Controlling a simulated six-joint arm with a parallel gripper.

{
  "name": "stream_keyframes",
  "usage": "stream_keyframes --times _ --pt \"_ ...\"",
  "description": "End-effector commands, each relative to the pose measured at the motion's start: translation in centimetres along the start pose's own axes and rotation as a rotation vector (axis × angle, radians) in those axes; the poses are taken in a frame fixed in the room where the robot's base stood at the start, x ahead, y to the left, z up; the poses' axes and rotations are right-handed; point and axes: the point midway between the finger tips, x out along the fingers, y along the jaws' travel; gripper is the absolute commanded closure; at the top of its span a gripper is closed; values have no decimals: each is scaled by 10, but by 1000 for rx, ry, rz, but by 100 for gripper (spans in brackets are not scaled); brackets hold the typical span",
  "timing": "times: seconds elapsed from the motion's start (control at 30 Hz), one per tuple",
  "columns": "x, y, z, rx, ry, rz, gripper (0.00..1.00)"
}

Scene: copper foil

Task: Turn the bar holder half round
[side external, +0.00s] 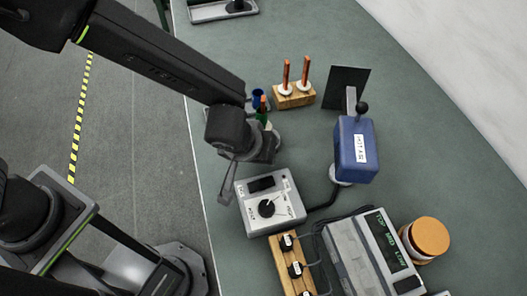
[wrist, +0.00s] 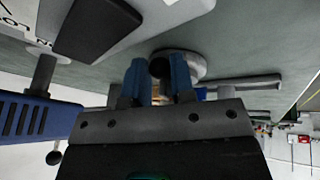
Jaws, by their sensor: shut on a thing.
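My gripper (wrist: 158,75) shows in the wrist view with its two blue fingers closed around a dark round-ended piece (wrist: 160,67). A pale round base (wrist: 190,62) lies just behind it. I take these for parts of the bar holder, but its full shape is hidden by the fingers. A grey bar (wrist: 245,85) extends to the right of the fingers. In the side view my gripper (side external: 265,146) is low over the table, behind the grey meter box; its fingertips are largely hidden there. A grey plate (side external: 228,182) slants down below the wrist.
A wooden block (side external: 296,98) with two copper rods stands at the back. The meter box (side external: 270,202) is close in front.

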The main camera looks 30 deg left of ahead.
Motion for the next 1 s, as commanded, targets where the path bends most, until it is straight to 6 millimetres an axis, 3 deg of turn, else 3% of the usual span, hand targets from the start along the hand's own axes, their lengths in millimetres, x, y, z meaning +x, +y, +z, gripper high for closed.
stream_keyframes --times 0.5,1.0 --pt "-3 -15 -1 206 -43 87 100" --pt "-3 -20 -2 291 -61 122 100"
